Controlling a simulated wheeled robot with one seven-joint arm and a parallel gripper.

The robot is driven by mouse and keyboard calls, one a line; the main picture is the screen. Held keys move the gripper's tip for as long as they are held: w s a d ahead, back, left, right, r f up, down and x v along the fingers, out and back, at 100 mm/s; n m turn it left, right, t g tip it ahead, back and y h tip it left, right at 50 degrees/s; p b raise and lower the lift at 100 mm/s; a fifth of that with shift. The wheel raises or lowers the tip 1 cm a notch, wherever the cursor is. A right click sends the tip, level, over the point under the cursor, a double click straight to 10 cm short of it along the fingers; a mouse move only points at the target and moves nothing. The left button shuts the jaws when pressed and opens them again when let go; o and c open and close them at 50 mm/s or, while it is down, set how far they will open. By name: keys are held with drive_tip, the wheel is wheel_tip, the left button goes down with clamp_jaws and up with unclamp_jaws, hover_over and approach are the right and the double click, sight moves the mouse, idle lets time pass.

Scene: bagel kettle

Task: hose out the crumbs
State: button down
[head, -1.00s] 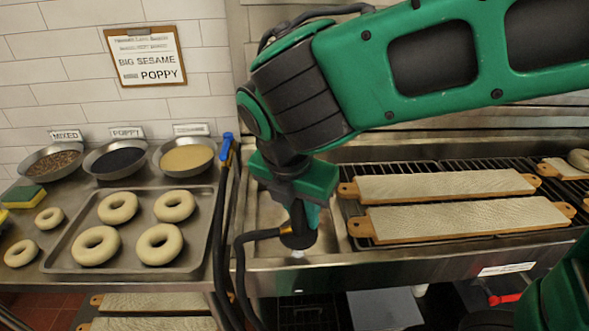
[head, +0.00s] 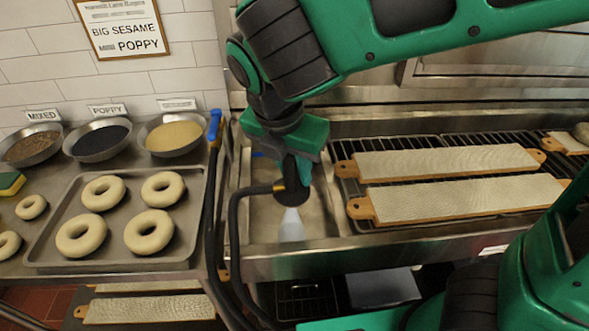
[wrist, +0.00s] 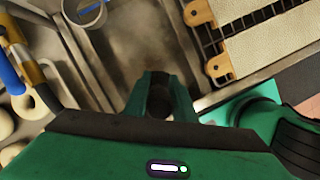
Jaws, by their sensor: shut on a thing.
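My gripper (head: 297,166) is over the steel sink basin (head: 318,218), shut on the spray nozzle (head: 291,195) of a black hose (head: 235,222). The nozzle points down, and a pale white cone of spray (head: 292,226) comes out toward the basin's front wall. I cannot clearly make out crumbs; the basin floor looks brownish and smudged.
A rack with long boards (head: 460,199) lies right of the basin. Left are a tray (head: 50,245) of bagels, topping bowls (head: 100,142) and a sponge (head: 10,184). A blue-topped hose stand (head: 214,128) rises between tray and basin.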

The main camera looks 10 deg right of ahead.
drive_tip(key=shift+w, duration=4.15)
drive_tip(key=shift+s, duration=4.8)
